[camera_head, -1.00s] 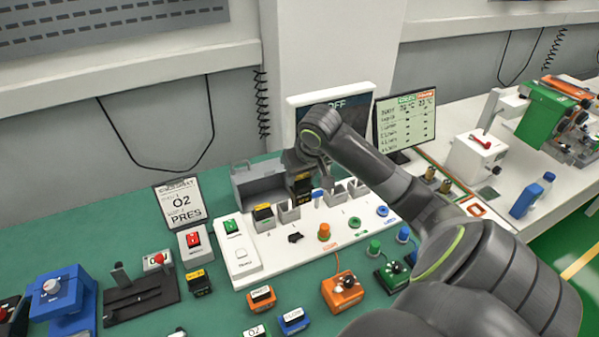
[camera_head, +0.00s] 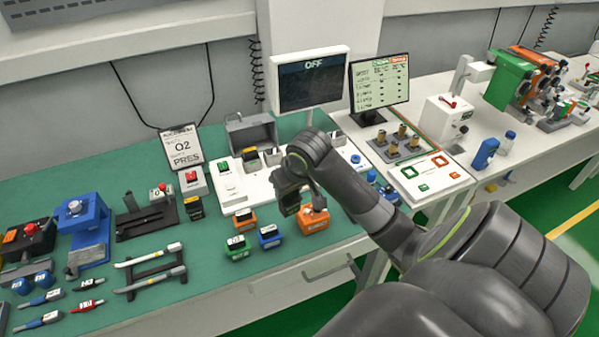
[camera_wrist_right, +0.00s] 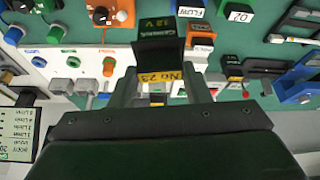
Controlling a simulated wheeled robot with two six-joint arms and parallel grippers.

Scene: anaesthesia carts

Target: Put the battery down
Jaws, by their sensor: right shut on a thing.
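My right gripper (camera_head: 290,190) is shut on a dark battery. In the right wrist view the battery (camera_wrist_right: 156,50) sits between the two fingers of the gripper (camera_wrist_right: 160,85), with green lettering on its dark face and a yellow label. In the head view my arm and gripper mostly hide it. The gripper is over the green bench, in front of the white panel (camera_head: 237,188) and close to an orange box (camera_head: 313,220). Whether the battery touches the bench cannot be told. My left gripper is not in view.
Small blue (camera_head: 269,237) and green (camera_head: 237,247) labelled boxes stand near the front edge. Another dark block with a yellow label (camera_head: 194,207) stands left of the panel. A screen (camera_head: 312,80) reads OFF.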

